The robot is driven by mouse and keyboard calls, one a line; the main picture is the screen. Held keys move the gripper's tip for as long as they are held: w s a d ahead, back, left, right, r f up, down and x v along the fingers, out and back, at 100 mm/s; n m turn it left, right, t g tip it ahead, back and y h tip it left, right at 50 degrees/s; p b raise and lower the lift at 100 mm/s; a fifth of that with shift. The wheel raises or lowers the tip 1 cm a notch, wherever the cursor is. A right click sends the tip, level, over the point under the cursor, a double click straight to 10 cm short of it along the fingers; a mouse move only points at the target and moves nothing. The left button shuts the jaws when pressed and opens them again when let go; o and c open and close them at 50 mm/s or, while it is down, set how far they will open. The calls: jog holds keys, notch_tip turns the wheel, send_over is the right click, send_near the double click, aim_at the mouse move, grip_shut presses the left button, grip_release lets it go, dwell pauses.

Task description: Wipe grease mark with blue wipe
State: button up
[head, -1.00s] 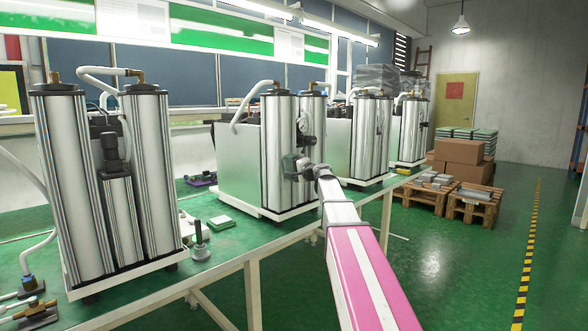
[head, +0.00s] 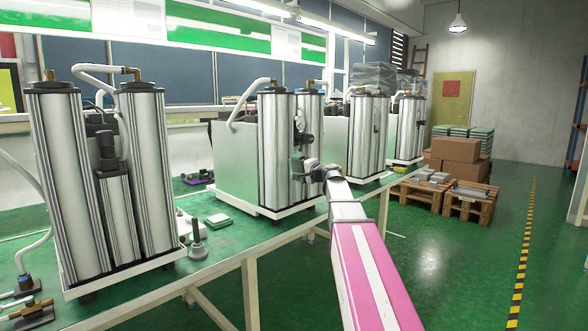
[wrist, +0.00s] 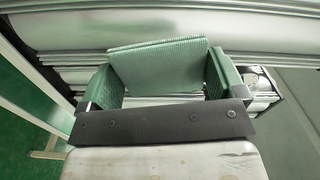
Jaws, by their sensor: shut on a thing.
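My gripper (head: 304,168) is at the front of the second column unit, close to its silver cylinders (head: 276,150). In the wrist view my gripper (wrist: 164,82) is shut on a folded wipe (wrist: 158,64), which looks teal-green in this light. The wipe stands up between the two green-padded fingers, with its far edge close to or against a silver cylinder (wrist: 130,30); contact cannot be told. I cannot make out a grease mark in either view; the wipe and gripper cover part of the surface.
A twin-cylinder unit (head: 145,170) stands at the left of the green bench (head: 215,238), and more units (head: 368,135) stand farther back. The floor right of the bench is clear up to pallets (head: 470,205).

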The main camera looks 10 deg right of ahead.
jog(key=shift+s+d, duration=0.1)
jog(key=shift+v, duration=1.45)
